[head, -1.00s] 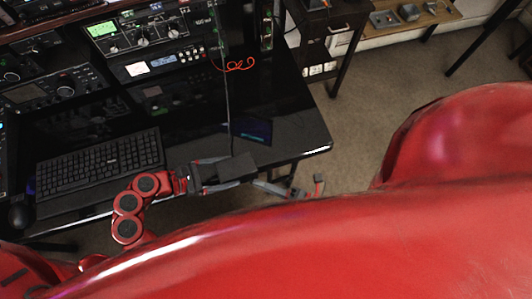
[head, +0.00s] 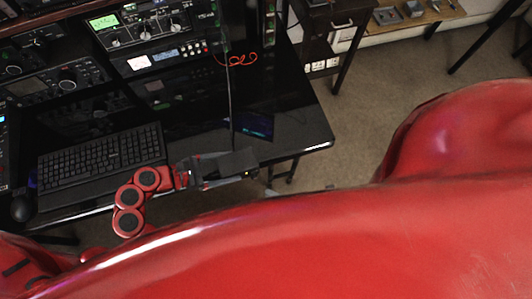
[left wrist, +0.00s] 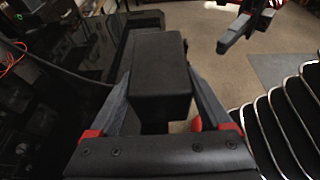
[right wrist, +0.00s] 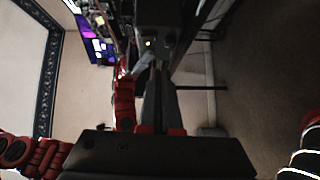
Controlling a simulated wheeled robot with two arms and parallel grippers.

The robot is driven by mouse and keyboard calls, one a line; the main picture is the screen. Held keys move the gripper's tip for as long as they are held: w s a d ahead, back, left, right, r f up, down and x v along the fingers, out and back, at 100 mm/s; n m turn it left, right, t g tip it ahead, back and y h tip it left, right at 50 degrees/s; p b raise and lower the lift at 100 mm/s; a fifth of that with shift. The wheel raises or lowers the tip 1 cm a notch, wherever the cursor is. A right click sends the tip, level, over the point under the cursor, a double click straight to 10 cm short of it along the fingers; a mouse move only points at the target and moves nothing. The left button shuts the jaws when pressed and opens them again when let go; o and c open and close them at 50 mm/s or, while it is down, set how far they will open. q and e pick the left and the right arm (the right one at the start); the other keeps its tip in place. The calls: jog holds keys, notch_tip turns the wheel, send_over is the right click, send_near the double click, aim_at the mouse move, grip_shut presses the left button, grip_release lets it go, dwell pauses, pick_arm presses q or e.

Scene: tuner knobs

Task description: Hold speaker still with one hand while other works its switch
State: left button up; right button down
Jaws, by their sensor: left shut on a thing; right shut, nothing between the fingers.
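The speaker is a black box (head: 238,162) at the desk's front edge in the head view. My left gripper (head: 212,168) is shut on it, with one finger on each side of the box (left wrist: 160,65) in the left wrist view. My right gripper (left wrist: 225,43) is shut and empty, to the right of the speaker with a gap in that view. In the right wrist view, the closed fingertips (right wrist: 158,66) point at the speaker's face (right wrist: 160,20), which has a small lit spot. I cannot make out the switch clearly. My red body hides most of the right gripper in the head view.
A thin cable (head: 230,105) runs up from the speaker. A keyboard (head: 100,160) and a mouse (head: 21,208) lie to the left on the glossy black desk (head: 300,125). Radio equipment (head: 145,35) stands at the back. Open floor (head: 370,120) lies to the right.

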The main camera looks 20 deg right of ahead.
jog(key=v, duration=0.8)
jog(key=shift+f, duration=0.55)
pick_arm(q)
jog(key=o, duration=1.1)
